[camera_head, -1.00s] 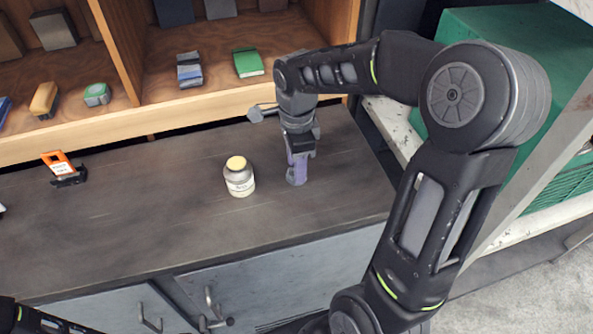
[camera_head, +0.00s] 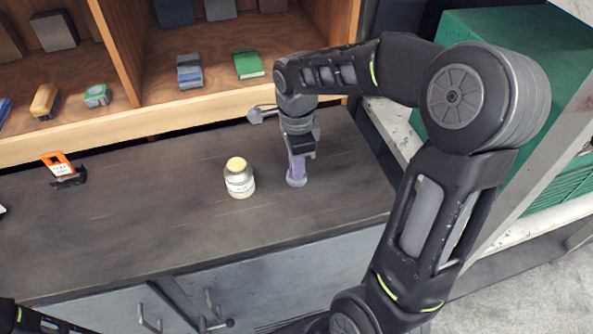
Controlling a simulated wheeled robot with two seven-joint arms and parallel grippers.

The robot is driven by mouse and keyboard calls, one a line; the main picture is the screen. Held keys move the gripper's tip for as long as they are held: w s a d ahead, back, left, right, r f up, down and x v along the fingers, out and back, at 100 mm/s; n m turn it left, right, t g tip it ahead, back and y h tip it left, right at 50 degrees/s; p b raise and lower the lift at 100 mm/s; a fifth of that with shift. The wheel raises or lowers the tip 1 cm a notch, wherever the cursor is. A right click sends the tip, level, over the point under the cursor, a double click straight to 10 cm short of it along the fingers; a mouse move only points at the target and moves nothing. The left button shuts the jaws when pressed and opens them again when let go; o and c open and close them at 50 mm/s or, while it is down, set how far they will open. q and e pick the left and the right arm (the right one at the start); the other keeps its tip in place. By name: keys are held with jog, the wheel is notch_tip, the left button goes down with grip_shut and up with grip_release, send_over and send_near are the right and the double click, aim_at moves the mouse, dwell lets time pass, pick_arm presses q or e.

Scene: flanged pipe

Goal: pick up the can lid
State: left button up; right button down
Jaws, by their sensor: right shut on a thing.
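My right gripper (camera_head: 297,172) points down at the dark worktop, to the right of a small jar, and is shut on a small grey round piece at its fingertips. This piece looks like the can lid (camera_head: 297,182), but it is small and partly hidden by the fingers. I cannot tell whether it touches the worktop. The jar (camera_head: 240,186) stands upright with a pale yellow top and a white label, apart from the gripper. Part of my left arm shows at the bottom left corner; its gripper is out of view.
An orange and black item (camera_head: 62,168) sits at the left of the worktop (camera_head: 130,225). Behind is a wooden shelf (camera_head: 190,112) with several small boxes. A green case (camera_head: 510,45) stands at the right. The worktop's middle left is clear.

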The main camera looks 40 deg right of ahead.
pick_arm(q)
jog(key=shift+f+b, duration=0.55)
jog(key=shift+b, duration=0.1)
pick_arm(e)
notch_tip(320, 180, up, 10)
dwell(0.4)
